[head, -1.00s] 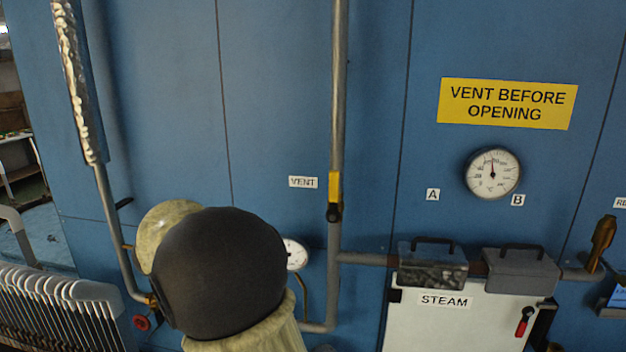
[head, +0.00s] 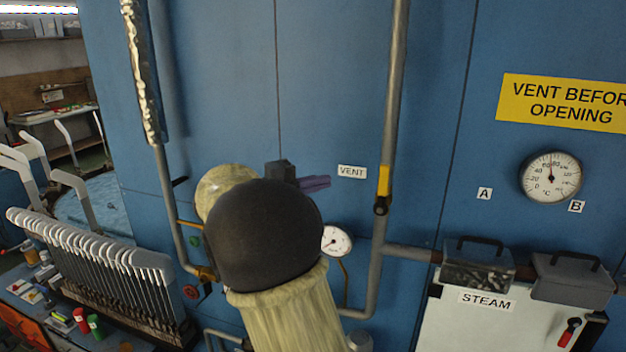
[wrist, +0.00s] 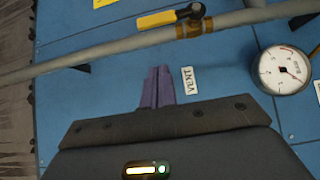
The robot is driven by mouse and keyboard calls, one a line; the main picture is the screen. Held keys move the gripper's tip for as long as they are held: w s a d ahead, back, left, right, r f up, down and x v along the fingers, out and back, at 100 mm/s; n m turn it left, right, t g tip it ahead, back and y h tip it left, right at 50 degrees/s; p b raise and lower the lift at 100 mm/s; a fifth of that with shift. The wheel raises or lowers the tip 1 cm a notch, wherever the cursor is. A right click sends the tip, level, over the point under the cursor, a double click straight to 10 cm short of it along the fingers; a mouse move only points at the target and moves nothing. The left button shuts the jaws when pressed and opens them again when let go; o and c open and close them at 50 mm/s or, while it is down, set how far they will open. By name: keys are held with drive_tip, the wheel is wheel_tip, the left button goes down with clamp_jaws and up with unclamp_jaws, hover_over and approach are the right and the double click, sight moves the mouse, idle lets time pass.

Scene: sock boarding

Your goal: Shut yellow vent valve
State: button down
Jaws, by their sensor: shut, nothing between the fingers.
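The yellow vent valve handle (head: 384,182) is on the vertical grey pipe, right of the VENT label (head: 352,171). It points up, in line with the pipe, from a dark pivot at its lower end. In the wrist view the yellow handle (wrist: 155,19) lies along the pipe near the top, beyond my fingertips. My gripper (head: 328,182) has purple fingers that are shut and empty. It is left of the handle, apart from it, and partly behind my dark arm link. The fingers also show in the wrist view (wrist: 158,68), pointing towards the pipe.
A round gauge (head: 337,241) sits low, left of the pipe. A horizontal pipe and grey boxes (head: 478,262) stand out at the right above the STEAM panel (head: 470,320). A rack of white-topped forms (head: 95,255) stands at the left. The blue wall around the handle is mostly bare.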

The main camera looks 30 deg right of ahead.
sight(382, 190)
drive_tip(key=s+d+p, duration=0.3)
drive_tip(key=d+p, duration=0.1)
drive_tip(key=d, duration=0.5)
drive_tip(key=shift+s+p, duration=0.25)
drive_tip(key=shift+p, duration=0.05)
drive_tip(key=shift+b, duration=0.4)
